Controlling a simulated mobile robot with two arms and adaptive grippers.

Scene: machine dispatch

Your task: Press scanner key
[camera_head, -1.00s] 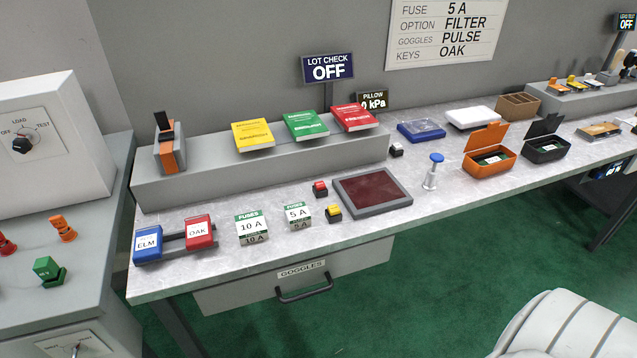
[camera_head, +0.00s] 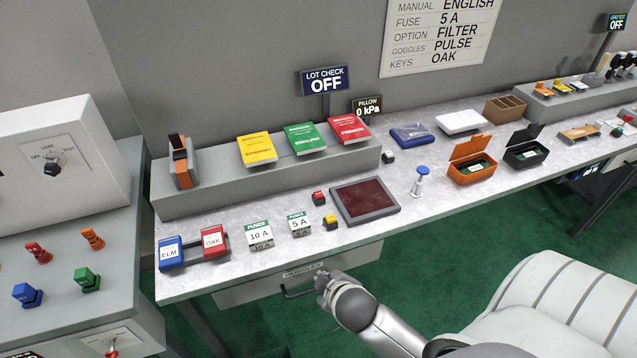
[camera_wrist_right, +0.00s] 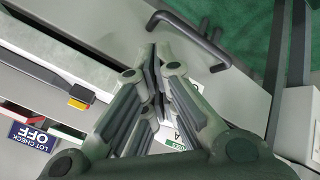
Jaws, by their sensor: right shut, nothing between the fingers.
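The scanner looks to be the flat pad with a dark red glass (camera_head: 364,199) on the bench. A yellow button (camera_head: 330,221) and a red button (camera_head: 318,198) on dark bases sit at its left side, and a white button (camera_head: 388,156) sits behind it. No label tells which is the scanner key. The yellow button also shows in the right wrist view (camera_wrist_right: 80,98). My right gripper (camera_head: 323,284) is shut and empty, in front of the bench edge beside the drawer handle, apart from the buttons. Its closed fingers fill the wrist view (camera_wrist_right: 154,65). My left gripper is out of view.
The goggles drawer handle (camera_head: 302,289) juts out below the bench edge. Fuse boxes (camera_head: 259,236) stand left of the buttons. A blue-topped plunger (camera_head: 420,180) stands right of the pad. A white chair (camera_head: 545,305) is at the lower right.

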